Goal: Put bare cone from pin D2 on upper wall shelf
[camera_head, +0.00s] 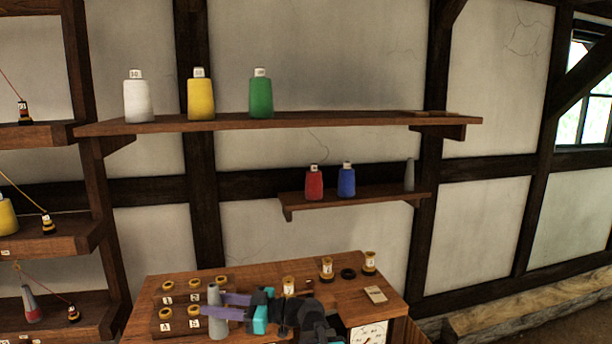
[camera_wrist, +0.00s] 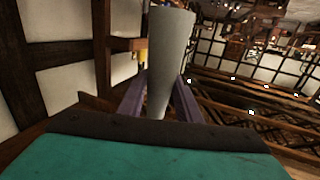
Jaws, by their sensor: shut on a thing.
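My gripper (camera_head: 218,312) is shut on a bare grey cone (camera_head: 214,294), over the left part of the bench. In the wrist view the cone (camera_wrist: 170,50) stands between the two purple fingers, its wide end at the top of the picture. The upper wall shelf (camera_head: 330,122) runs along the wall above the bench. White, yellow and green thread cones stand on its left half, and a small flat brown piece lies near its right end. The pin labels are too small to read surely, and my gripper hides part of the pin board (camera_head: 176,312).
The lower wall shelf (camera_head: 370,198) holds a red cone (camera_head: 314,184), a blue cone (camera_head: 347,181) and a grey bare cone (camera_head: 409,176). Several small spools and a dark ring stand on the bench (camera_head: 240,270).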

